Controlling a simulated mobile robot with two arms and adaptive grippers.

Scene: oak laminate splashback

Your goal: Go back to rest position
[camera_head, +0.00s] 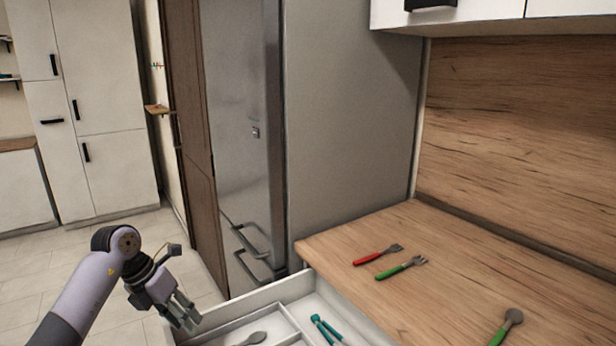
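My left gripper (183,312) is at the lower left, beside the left edge of the open drawer (262,297). Its fingers point down and to the right, and nothing shows between them. The fingers look close together in this view, and I cannot tell how far apart they are. My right gripper is not in view.
The drawer holds a grey spoon (254,339) and teal cutlery (325,328). On the wooden counter (350,236) lie a red-handled fork (378,255), a green-handled fork (401,268) and a green-handled spoon (507,327). A steel fridge (238,140) stands behind. Floor at left is clear.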

